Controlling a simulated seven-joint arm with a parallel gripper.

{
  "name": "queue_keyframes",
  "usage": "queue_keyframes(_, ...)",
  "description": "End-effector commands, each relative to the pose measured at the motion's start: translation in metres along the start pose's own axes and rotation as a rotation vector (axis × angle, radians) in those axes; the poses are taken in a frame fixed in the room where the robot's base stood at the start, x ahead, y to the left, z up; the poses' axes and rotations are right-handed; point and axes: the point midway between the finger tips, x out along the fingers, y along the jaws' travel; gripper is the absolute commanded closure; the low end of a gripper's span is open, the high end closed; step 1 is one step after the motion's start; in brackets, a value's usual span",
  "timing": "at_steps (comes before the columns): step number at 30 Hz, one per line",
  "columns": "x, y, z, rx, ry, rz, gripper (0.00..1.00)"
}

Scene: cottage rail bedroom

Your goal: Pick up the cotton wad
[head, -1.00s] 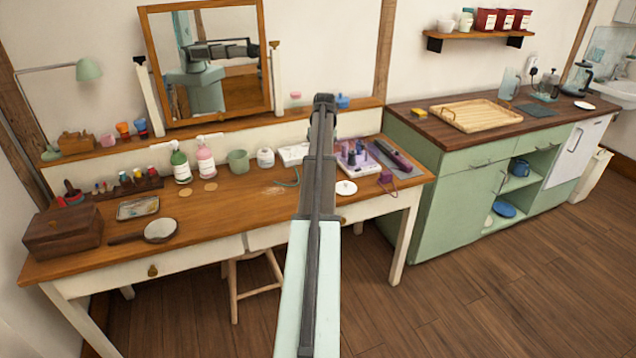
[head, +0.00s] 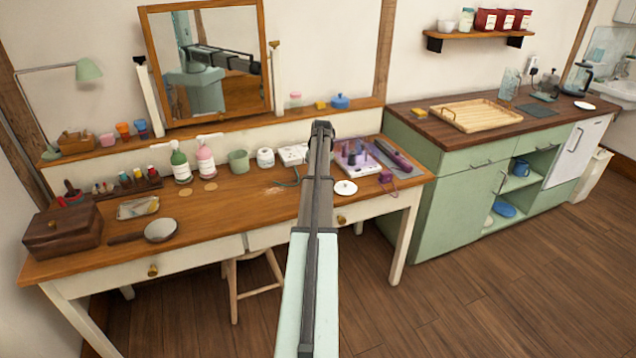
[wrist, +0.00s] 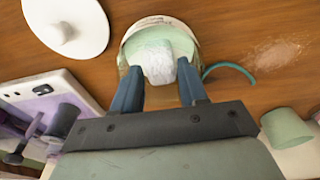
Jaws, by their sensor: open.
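The cotton wad (wrist: 158,69) is a white, fuzzy lump in the wrist view, inside a round open jar (wrist: 130,39) with a pale green interior. My gripper (wrist: 159,81) is open, with one blue-grey finger on each side of the wad's near end. I cannot tell whether the fingers touch the wad or how deep they are relative to the rim. In the head view my gripper (head: 322,128) is above the dressing table, and my arm hides the jar and the wad.
A white knobbed lid (head: 346,188) lies on the wooden dressing table (head: 230,215), also in the wrist view (wrist: 88,27). A green cup (head: 238,161) and a thin green loop (wrist: 232,67) are nearby.

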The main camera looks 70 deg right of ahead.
Motion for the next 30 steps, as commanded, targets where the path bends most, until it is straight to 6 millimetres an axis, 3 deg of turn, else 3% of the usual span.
queue_keyframes(9,0.0074,-0.0002,0.0002,0.0,0.0,0.0,0.58)
queue_keyframes(21,0.0071,-0.0003,0.0002,0.0,0.0,0.0,0.97)
queue_keyframes(30,0.0001,-0.0001,-0.0012,0.0,0.001,0.0,0.98)
